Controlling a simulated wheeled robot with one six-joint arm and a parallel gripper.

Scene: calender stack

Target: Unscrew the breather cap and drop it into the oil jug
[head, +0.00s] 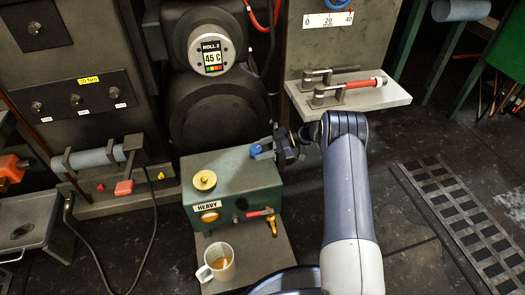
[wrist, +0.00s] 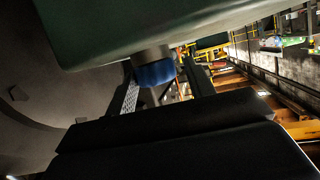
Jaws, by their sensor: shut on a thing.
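The green gearbox-like box (head: 232,190) has a blue cap (head: 256,150) at its upper right rear, which I take as the breather cap. My gripper (head: 263,151) reaches it from the right and is shut on it. In the wrist view, the blue cap (wrist: 155,73) sits between my two fingers at the end of a grey stub (wrist: 150,53) against the green body. I cannot tell whether the threads are engaged. The oil jug (head: 210,272), a pale mug-like vessel with brown liquid, stands in front of the box.
A yellow round cap (head: 204,180) sits on the box top. A red-handled valve (head: 260,212) and brass tap stick out of its front. The box and jug share a grey plate (head: 262,250). A shelf with clamps (head: 350,97) is behind my arm.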

